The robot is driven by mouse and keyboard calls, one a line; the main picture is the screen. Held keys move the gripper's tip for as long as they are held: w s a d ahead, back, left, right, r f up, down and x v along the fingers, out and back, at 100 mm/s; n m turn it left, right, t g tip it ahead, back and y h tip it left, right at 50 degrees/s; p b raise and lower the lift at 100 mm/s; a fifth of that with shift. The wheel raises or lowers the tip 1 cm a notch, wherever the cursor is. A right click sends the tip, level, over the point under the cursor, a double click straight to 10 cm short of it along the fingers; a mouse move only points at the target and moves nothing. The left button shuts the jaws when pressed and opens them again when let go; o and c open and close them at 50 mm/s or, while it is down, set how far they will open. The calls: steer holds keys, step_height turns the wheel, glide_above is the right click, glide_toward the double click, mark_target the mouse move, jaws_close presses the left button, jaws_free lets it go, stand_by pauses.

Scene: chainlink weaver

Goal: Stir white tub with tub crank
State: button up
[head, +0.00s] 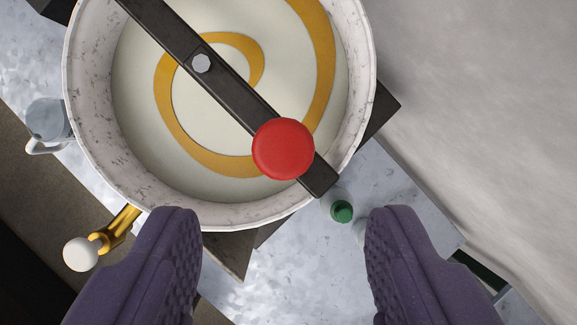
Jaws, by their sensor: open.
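The white tub (92,157) is a round, speckled vessel at the upper middle of the head view, with its top cut off by the frame. A yellow spiral (321,65) shows on the pale surface inside it. The tub crank (235,97) is a dark flat bar across the tub with a bolt near its middle and a red round knob (283,149) near its lower right end. My gripper (283,222) has two purple ridged fingers, wide apart and empty. The fingertips appear just below the tub's lower rim in the picture, with the knob above the gap between them.
A brass spout or tap with a white ball knob (81,254) sticks out at the tub's lower left. A grey mug (47,124) is at the left. A pale grey wall or surface (480,110) fills the right.

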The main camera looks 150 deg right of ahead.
mark_target(283, 155)
steer(key=p+x, duration=0.1)
steer(key=x, duration=0.6)
jaws_close()
